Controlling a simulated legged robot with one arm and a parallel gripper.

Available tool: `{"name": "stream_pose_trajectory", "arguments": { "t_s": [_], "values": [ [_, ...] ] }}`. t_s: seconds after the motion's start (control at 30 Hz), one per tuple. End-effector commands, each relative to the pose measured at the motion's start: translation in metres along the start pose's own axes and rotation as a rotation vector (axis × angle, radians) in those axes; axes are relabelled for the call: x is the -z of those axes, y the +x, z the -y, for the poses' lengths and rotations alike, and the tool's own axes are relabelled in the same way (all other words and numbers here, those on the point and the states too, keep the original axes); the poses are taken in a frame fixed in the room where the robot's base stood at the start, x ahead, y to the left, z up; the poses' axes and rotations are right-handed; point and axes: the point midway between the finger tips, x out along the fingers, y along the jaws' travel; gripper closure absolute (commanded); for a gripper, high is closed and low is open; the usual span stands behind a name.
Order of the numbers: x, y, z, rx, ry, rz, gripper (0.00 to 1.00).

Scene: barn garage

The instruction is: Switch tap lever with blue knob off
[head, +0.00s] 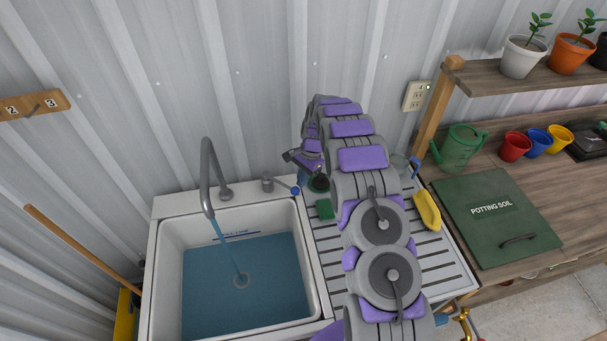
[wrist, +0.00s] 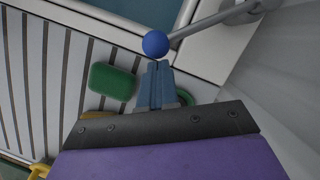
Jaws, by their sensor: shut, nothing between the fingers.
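The tap lever ends in a blue knob (head: 295,190) and runs right from a grey base (head: 267,183) on the sink's back rim. The blue knob also shows in the wrist view (wrist: 155,43), at the end of the grey lever (wrist: 205,22). A curved faucet (head: 206,175) pours water into the white sink (head: 312,255). My gripper (wrist: 160,64) is shut and empty, its blue-grey fingertips close beside the knob. I cannot tell whether they touch it. In the head view my gripper (head: 301,184) points down just right of the knob.
A green sponge (head: 325,209) lies on the ribbed drainboard, near my fingers in the wrist view (wrist: 112,82). A yellow item (head: 427,211) lies further right. A workbench with a potting soil box (head: 495,215) stands at right. The corrugated wall (head: 265,80) is close behind the sink.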

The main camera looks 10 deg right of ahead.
Motion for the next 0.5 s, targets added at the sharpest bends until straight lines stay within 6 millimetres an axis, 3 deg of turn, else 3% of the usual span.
{"name": "stream_pose_trajectory", "arguments": {
  "t_s": [0.5],
  "values": [
    [-0.054,0.014,-0.016,0.108,0.377,0.005,1.00]
  ]
}}
